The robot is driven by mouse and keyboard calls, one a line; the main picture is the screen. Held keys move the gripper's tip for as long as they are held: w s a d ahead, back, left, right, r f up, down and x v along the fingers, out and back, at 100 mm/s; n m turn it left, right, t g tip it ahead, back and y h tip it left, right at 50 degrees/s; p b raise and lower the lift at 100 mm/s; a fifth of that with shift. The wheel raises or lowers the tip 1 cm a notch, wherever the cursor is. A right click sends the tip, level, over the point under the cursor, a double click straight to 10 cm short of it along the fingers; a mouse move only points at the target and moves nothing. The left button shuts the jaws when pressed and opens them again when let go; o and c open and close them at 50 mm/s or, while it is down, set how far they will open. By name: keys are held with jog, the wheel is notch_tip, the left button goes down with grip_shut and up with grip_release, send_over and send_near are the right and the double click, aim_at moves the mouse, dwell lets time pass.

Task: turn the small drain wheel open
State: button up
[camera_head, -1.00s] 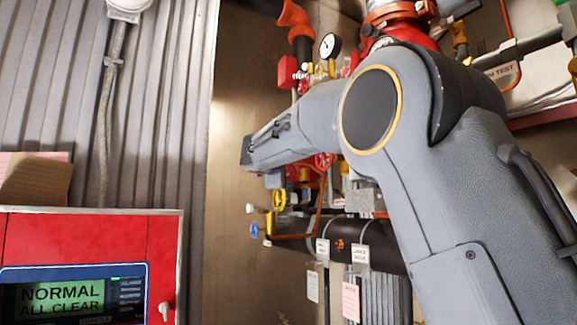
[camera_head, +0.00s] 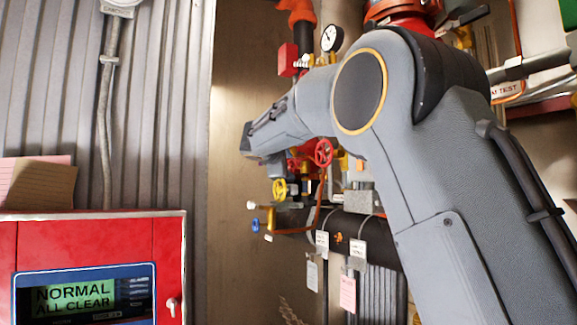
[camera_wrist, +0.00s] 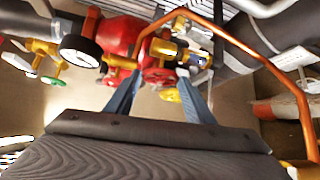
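Several small handwheels sit on the pipework in the head view: a red one (camera_head: 324,153), a yellow one (camera_head: 279,189) and a blue one (camera_head: 255,225). I cannot tell from labels which is the drain wheel. In the wrist view, my gripper (camera_wrist: 160,88) is open, its two blue-grey fingers apart with nothing held between them. Red fittings (camera_wrist: 158,72) and a yellow part (camera_wrist: 170,95) show beyond and between the fingers; contact cannot be judged. A green handwheel (camera_wrist: 53,81) is at the left. In the head view my arm hides the fingers.
A pressure gauge (camera_wrist: 80,50) is left of the fingers, and a copper-coloured pipe (camera_wrist: 250,55) arches over and right of them. A dark horizontal pipe (camera_head: 372,229) with hanging tags runs below the wheels. A red alarm panel (camera_head: 95,240) stands at the left.

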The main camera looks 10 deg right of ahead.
jog(key=o, duration=0.3)
jog(key=b+v, duration=0.3)
jog(key=v, duration=0.4)
jog(key=shift+s+a+r, duration=0.1)
jog(key=shift+s+a, duration=0.1)
jog(key=shift+s, duration=0.15)
